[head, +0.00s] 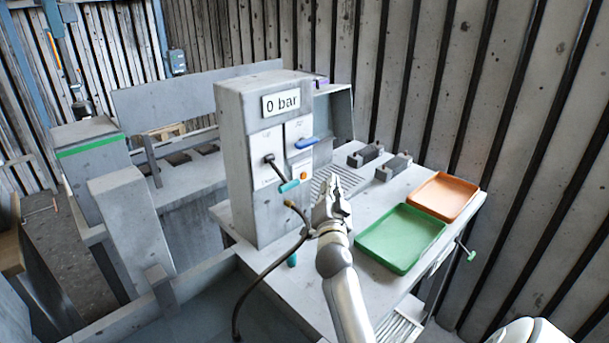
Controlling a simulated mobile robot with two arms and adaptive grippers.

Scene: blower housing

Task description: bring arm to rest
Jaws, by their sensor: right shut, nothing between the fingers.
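My right arm comes up from the bottom of the head view. Its right gripper (334,187) is shut and empty, in front of the lower right side of the grey control box (238,160). The fingers point up and away, over the table top near a slotted grille. I cannot tell whether the gripper touches anything. My left gripper is not in view.
The table (372,190) carries the box with its "0 bar" sign (281,103), a green tray (400,238), an orange tray (444,196) and two grey blocks (394,166). A dark hose (262,277) hangs from the box close to my right wrist.

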